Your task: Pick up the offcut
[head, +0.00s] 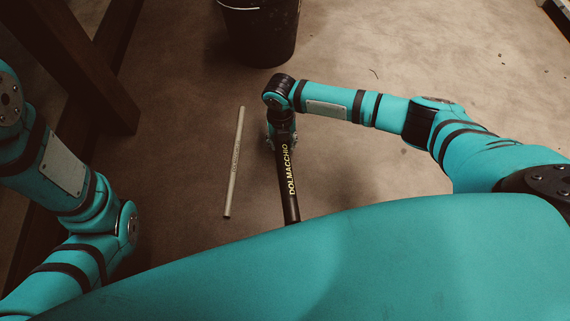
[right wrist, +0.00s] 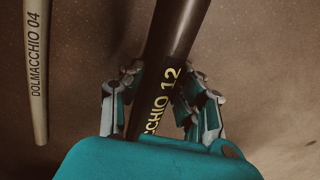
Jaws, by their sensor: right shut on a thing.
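A black hose piece (head: 287,175) with yellow DOLMACCHIO lettering is in the middle of the head view; in the right wrist view the black piece (right wrist: 180,35) reads 12. My right gripper (head: 282,140) is shut on it, with the fingers (right wrist: 165,95) on both sides of it. A thin beige hose piece (head: 236,160) lies on the floor just left of the gripper, apart from it. It also shows in the right wrist view (right wrist: 36,75), marked DOLMACCHIO 04. The frames do not tell which piece is called the offcut. My left arm is at the left; its gripper is out of view.
A black bucket (head: 262,35) stands on the floor beyond my right gripper. Dark wooden beams (head: 75,60) stand at the upper left. The brown floor (head: 450,60) to the right is mostly open, with a few small scraps. Something pale shows at the top right corner.

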